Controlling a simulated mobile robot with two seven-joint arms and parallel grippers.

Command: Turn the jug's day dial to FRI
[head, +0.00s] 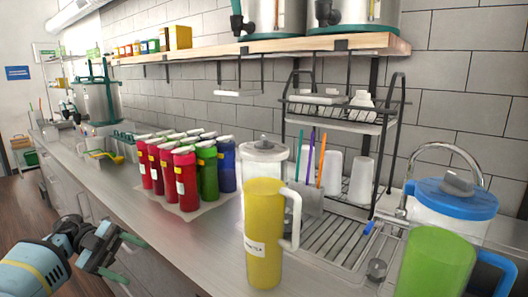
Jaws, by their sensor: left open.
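Several jugs stand on the counter. A yellow jug (264,240) with a white handle and a small white label is in the middle foreground. A green jug (436,265) with a blue handle is at the lower right, cut off by the frame. Behind them are a clear jug with a blue lid and grey knob (456,187) and one with a white lid (265,146). I cannot make out day letters or a dial setting on any jug. My left gripper (130,258) is open and empty at the lower left, by the counter's front edge, well left of the jugs. My right gripper is not in view.
Red, green and blue bottles (186,176) stand grouped on a mat. A drying rack (340,120) with cups and a sink faucet (444,152) are at the right. A wooden shelf (270,47) hangs above. The counter front (170,235) left of the yellow jug is clear.

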